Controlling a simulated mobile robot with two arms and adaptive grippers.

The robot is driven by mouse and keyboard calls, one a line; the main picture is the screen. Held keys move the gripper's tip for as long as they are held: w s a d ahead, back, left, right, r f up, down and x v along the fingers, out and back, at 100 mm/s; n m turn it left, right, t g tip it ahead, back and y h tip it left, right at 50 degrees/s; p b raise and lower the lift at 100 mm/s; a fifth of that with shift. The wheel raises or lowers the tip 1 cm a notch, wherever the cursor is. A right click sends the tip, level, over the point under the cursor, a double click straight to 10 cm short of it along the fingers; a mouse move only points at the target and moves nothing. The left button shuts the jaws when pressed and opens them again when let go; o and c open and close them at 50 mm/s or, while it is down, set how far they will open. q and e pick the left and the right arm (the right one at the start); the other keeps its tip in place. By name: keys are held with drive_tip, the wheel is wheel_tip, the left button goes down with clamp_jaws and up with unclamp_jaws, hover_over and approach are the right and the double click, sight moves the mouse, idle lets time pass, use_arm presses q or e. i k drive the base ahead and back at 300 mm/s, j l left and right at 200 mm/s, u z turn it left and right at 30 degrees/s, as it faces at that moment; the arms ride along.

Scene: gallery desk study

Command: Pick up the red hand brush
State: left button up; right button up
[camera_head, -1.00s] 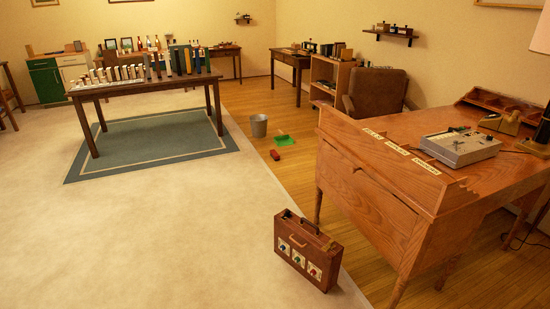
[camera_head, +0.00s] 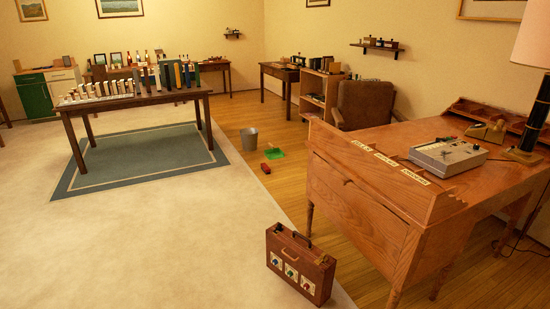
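A small red object (camera_head: 265,168), which looks like the red hand brush, lies on the wooden floor near the edge of the pale carpet. It is too small to make out its bristles or handle. A green dustpan (camera_head: 274,154) lies just behind it, and a grey metal bucket (camera_head: 249,139) stands behind and to the left. Neither of my grippers is in view.
A brown case (camera_head: 300,266) stands on the floor in front. A large wooden desk (camera_head: 370,205) fills the right side. A long table with books (camera_head: 140,101) stands on a blue-green rug (camera_head: 85,180) at left.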

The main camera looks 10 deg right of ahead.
sight(264, 167)
drive_tip(key=i+j+u, duration=0.1)
drive_tip(key=i, duration=0.3)
drive_tip(key=i+j+u, duration=0.1)
drive_tip(key=i, duration=0.3)
drive_tip(key=i+u, duration=0.1)
drive_tip(key=i, duration=1.95)
drive_tip(key=i+z, duration=0.15)
drive_tip(key=i, duration=0.55)
drive_tip(key=i+j+z, duration=0.15)
drive_tip(key=i, duration=0.55)
drive_tip(key=i+j+z, duration=0.15)
drive_tip(key=i, duration=0.55)
drive_tip(key=i+l+z, duration=0.25)
drive_tip(key=i+z, duration=0.2)
drive_tip(key=i, duration=0.35)
drive_tip(key=i+j+z, duration=0.1)
drive_tip(key=i+z, duration=0.4)
drive_tip(key=i, duration=0.3)
